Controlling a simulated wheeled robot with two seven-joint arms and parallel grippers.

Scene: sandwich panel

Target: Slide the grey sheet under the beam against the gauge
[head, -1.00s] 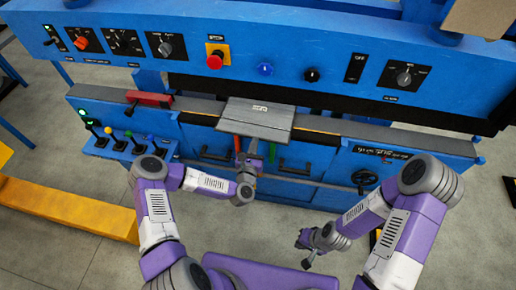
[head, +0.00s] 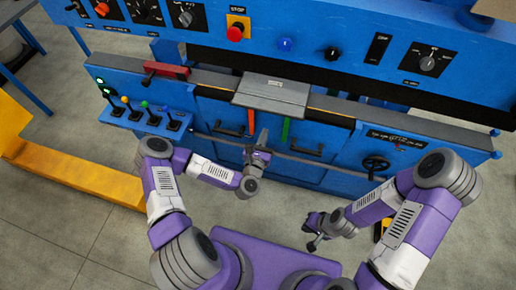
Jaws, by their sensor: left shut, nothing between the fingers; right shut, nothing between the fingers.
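The grey sheet (head: 262,97) lies on the narrow bed (head: 350,108) of the blue machine, near its middle, with its front edge overhanging the bed. Its far edge is close to the dark strip below the blue beam (head: 360,62); I cannot tell whether it reaches under. No gauge can be made out behind the sheet. My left gripper (head: 262,134) is shut and empty, in front of and below the sheet's front edge, apart from it in the picture. My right gripper (head: 312,238) is shut and empty, low over the floor, well away from the sheet.
A red block (head: 168,70) sits on the bed to the left. Colored levers (head: 146,112) stand at the front left, a handwheel (head: 376,163) at the front right. Red and green handles show below the sheet. A yellow frame (head: 80,170) stands on the floor at left.

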